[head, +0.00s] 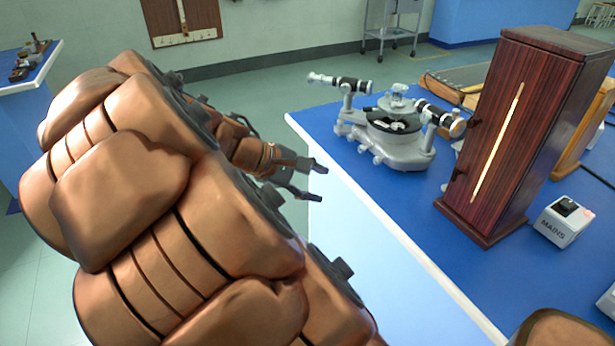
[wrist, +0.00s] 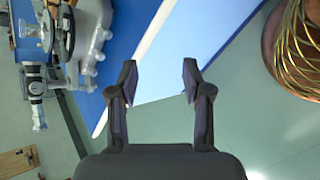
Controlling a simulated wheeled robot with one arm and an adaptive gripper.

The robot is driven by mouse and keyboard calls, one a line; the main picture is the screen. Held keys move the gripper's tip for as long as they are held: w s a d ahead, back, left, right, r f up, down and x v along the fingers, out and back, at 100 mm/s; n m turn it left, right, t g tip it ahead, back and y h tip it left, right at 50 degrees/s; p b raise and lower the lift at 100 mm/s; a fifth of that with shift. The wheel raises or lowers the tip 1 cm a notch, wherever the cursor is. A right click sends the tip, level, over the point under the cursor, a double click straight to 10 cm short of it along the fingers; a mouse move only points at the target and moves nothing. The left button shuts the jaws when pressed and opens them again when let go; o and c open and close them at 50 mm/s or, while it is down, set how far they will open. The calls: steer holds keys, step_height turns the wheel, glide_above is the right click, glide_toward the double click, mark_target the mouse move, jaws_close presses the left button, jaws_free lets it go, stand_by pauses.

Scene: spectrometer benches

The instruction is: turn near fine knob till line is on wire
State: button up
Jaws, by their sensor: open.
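A grey spectrometer (head: 408,155) stands on the blue bench, with a black-and-silver tube (head: 345,84) at its left and another (head: 440,117) pointing at the wooden lamp housing. Small grey knobs (head: 378,159) show low on its near side; I cannot tell which is the near fine knob. My gripper (head: 319,183) is open and empty, left of the spectrometer and apart from it, by the bench's left edge. In the wrist view my gripper (wrist: 158,75) has nothing between its fingers, and the spectrometer (wrist: 88,62) shows sideways at the upper left. No line or wire is visible.
The dark wooden lamp housing (head: 510,140) with a glowing slit stands right of the spectrometer. A white MAINS box (head: 562,222) sits beside it. The blue bench top (head: 400,211) is bare in front. A round brown thing with golden strands (wrist: 296,45) shows in the wrist view.

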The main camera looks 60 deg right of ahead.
steer(key=shift+s+a+r+t+y+p, duration=0.1)
steer(key=shift+a+t+y+p, duration=0.25)
steer(key=shift+a, duration=0.9)
steer(key=s+a+f+t+y, duration=0.1)
steer(key=s+a+f+y, duration=0.1)
steer(key=a, duration=0.7)
steer(key=s+a+f+t+y, duration=0.1)
steer(key=a+f+y, duration=0.15)
steer(key=a, duration=0.55)
steer(key=s+a+f+t+y, duration=0.1)
steer(key=s+a+f+y, duration=0.15)
steer(key=a, duration=0.65)
step_height(320, 180, up, 14)
steer(key=w+p, duration=0.1)
steer(key=p, duration=1.1)
steer(key=shift+a+f, duration=0.15)
steer(key=shift+a, duration=0.15)
steer(key=shift+y, duration=0.25)
